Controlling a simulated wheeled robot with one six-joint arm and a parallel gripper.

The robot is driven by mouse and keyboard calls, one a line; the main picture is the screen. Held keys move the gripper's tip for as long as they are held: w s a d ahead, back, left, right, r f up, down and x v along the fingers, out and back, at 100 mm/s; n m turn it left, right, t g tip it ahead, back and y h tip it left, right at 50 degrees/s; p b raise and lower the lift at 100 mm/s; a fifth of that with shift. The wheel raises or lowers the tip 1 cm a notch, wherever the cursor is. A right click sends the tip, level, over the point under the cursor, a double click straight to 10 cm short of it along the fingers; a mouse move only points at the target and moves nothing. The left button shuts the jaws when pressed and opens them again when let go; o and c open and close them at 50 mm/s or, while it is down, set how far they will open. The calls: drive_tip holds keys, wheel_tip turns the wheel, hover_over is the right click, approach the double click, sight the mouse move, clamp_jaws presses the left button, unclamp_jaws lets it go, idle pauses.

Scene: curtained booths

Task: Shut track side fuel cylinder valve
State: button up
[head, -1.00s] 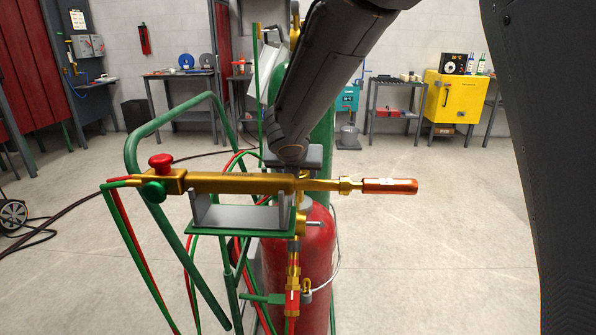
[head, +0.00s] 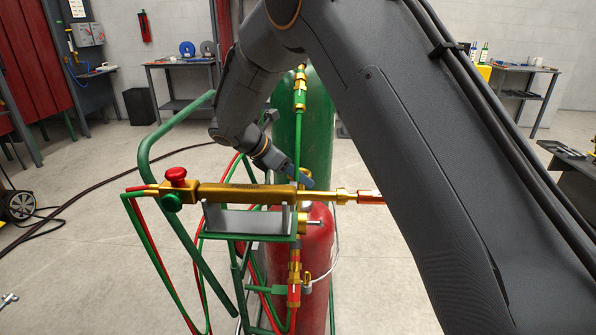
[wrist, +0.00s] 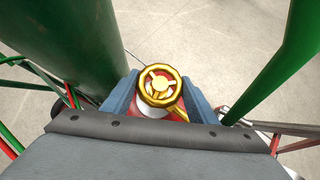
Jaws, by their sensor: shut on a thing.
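The valve handwheel (wrist: 160,85), a yellow ring with three spokes, sits on top of the red fuel cylinder (head: 318,245). In the wrist view my gripper (wrist: 159,92) has one blue finger on each side of the wheel, and it is shut on its rim. In the head view my gripper (head: 300,178) reaches down to the top of the red cylinder from the upper left. The brass torch (head: 240,193) on its bracket hides much of the valve there.
A green cylinder (head: 318,120) stands close behind the red one. The green cart frame (head: 143,160) and red and green hoses (head: 150,260) are at the left. Workbenches line the back wall. Open floor lies to the left.

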drive_tip(key=shift+w+m+g+h, duration=0.1)
drive_tip(key=shift+m+g+h, duration=0.4)
drive_tip(key=shift+m+g, duration=0.95)
drive_tip(key=shift+o, duration=0.2)
drive_tip(key=shift+m, duration=0.45)
drive_tip(key=o, duration=1)
drive_tip(key=shift+o, duration=0.2)
drive_tip(key=b+v, duration=0.1)
drive_tip(key=v, duration=0.6)
drive_tip(key=shift+a+r+b, duration=0.25)
drive_tip(key=shift+r+b, duration=0.05)
